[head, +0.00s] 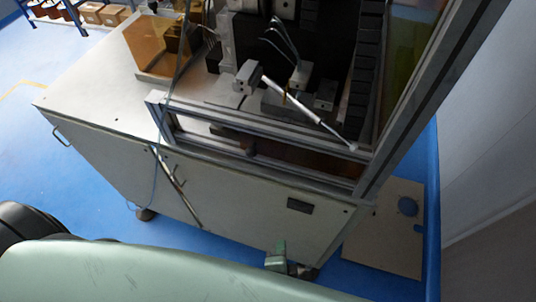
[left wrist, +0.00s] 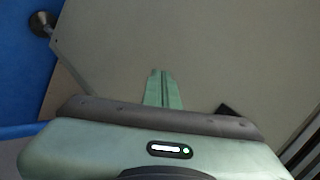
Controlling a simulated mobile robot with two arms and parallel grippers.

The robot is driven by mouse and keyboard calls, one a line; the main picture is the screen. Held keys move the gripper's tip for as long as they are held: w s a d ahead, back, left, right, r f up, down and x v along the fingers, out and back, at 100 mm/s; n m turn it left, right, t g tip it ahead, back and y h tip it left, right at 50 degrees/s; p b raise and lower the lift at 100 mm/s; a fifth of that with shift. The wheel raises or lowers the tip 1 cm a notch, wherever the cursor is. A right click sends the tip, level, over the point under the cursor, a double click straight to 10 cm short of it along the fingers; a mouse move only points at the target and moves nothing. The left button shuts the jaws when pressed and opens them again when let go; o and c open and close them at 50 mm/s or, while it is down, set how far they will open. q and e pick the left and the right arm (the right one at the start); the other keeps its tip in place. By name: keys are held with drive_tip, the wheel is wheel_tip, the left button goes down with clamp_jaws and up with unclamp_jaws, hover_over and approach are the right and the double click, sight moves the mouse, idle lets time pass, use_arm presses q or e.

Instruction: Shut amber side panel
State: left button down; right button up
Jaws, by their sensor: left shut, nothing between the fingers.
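A see-through amber panel (head: 158,45) stands at the far left of the machine's worktop. A yellowish see-through pane (head: 405,80) shows behind the aluminium post on the right, and a brownish amber strip shows low behind the front rail. I cannot tell which of these is the side panel or how far it stands open. My left gripper (head: 279,246) is low in front of the cabinet, apart from the amber surfaces. Its green fingers (left wrist: 162,88) are together and empty, pointing at a pale grey surface in the left wrist view. My right gripper is out of view.
An aluminium frame (head: 260,140) and a slanting white rod (head: 310,112) front the machine. A brown board (head: 385,240) lies on the blue floor at right. Floor is clear at left.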

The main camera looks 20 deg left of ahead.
use_arm(q)
wheel_tip(320, 180, up, 18)
drive_tip(key=w+n+t+y, duration=0.1)
drive_tip(key=n+t+y, duration=0.1)
drive_tip(key=t, duration=0.2)
drive_tip(key=n+t+y, duration=0.1)
drive_tip(key=n+y, duration=0.2)
approach(261, 143)
drive_tip(key=shift+p+x, duration=0.3)
drive_tip(key=shift+x, duration=2.25)
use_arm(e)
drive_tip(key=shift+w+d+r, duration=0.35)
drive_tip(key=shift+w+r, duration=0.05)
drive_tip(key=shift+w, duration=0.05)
